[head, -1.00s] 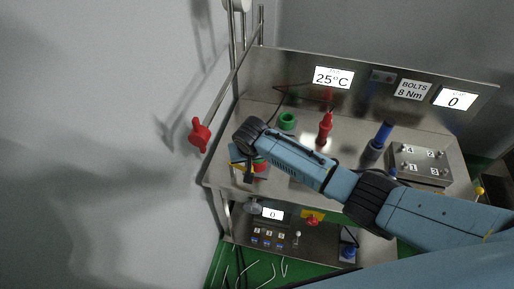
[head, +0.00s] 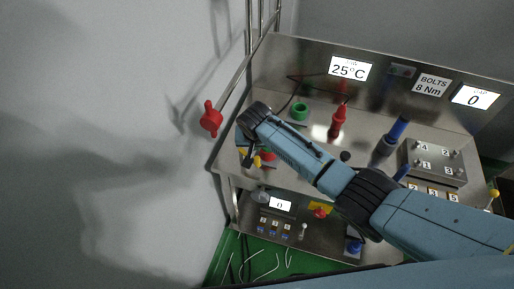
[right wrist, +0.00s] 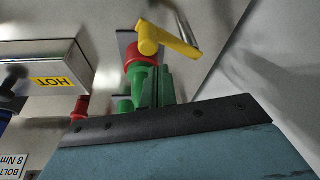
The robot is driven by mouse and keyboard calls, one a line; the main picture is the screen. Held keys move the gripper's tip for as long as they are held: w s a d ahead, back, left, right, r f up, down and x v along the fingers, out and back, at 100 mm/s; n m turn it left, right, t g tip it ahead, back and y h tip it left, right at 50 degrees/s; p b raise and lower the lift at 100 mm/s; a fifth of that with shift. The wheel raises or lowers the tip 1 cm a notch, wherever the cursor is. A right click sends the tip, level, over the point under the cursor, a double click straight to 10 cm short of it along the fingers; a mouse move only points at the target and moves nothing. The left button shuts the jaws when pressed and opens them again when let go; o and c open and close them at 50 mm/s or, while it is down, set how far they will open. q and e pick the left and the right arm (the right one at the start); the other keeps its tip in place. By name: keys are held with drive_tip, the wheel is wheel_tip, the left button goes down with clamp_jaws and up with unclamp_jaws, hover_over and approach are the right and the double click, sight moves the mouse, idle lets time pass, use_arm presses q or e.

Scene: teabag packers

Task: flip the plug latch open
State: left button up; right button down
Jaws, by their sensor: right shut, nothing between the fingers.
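The plug latch is a yellow lever (right wrist: 168,38) in the right wrist view, on a red round collar (right wrist: 137,57) with a green body (right wrist: 142,80) beside it. In the head view the yellow latch (head: 257,163) and the red part (head: 268,156) show just below my right wrist, partly covered by it. My right gripper (right wrist: 157,80) is shut and empty, its narrow fingers close to the green body and short of the latch. I cannot tell whether they touch. My left gripper is not in view.
A green ring (head: 300,110), a red probe (head: 338,122) and a blue-handled tool (head: 393,135) stand on the metal bench. A numbered bolt block (head: 436,160) is at the right. A red-handled bar (head: 211,118) sticks out at the left. A box marked HOT (right wrist: 52,75) is nearby.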

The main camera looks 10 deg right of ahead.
drive_tip(key=shift+r, duration=0.1)
drive_tip(key=p+v, duration=0.1)
drive_tip(key=v, duration=1.2)
drive_tip(key=shift+p, duration=0.4)
drive_tip(key=shift+s, duration=0.1)
